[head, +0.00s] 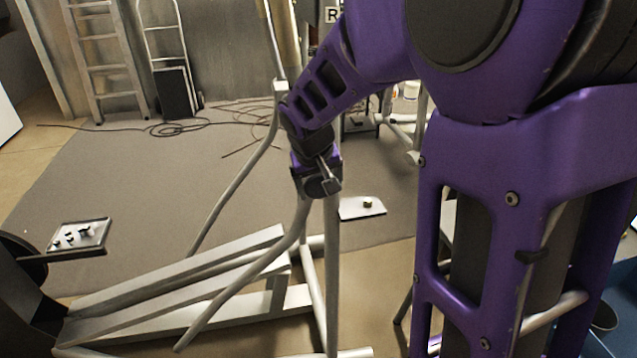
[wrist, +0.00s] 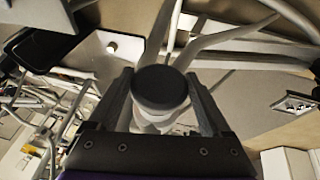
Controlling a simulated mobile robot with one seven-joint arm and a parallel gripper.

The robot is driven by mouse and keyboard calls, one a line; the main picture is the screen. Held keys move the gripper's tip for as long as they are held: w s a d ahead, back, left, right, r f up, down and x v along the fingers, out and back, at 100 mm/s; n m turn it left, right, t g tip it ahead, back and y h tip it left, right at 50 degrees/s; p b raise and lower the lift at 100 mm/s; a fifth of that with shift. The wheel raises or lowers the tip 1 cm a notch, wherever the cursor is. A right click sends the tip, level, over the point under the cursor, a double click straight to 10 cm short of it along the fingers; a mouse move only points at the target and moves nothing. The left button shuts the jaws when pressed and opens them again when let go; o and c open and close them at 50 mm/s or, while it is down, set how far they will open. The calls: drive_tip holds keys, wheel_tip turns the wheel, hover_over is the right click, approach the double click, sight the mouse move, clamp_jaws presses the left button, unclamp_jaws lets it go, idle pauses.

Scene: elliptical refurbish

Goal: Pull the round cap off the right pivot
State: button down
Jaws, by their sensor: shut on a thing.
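The round cap (wrist: 160,88) is a dark disc in the middle of the wrist view. It sits at the end of a pale pivot tube (wrist: 160,122), with no clear gap visible between them. My gripper (wrist: 158,92) has a finger on each side of the cap and is shut on it. In the head view my gripper (head: 318,180) is at the upper joint of the elliptical's white tubes (head: 302,222). There the cap is mostly hidden and hard to tell from the dark fingers. An R label (head: 332,15) shows at the top.
A tray with small dark parts (head: 92,233) is at the left. The elliptical's long white rails (head: 190,275) run low across the front.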

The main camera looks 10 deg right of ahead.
drive_tip(key=s+b, duration=0.1)
drive_tip(key=s, duration=0.5)
idle(0.6)
drive_tip(key=shift+s, duration=0.1)
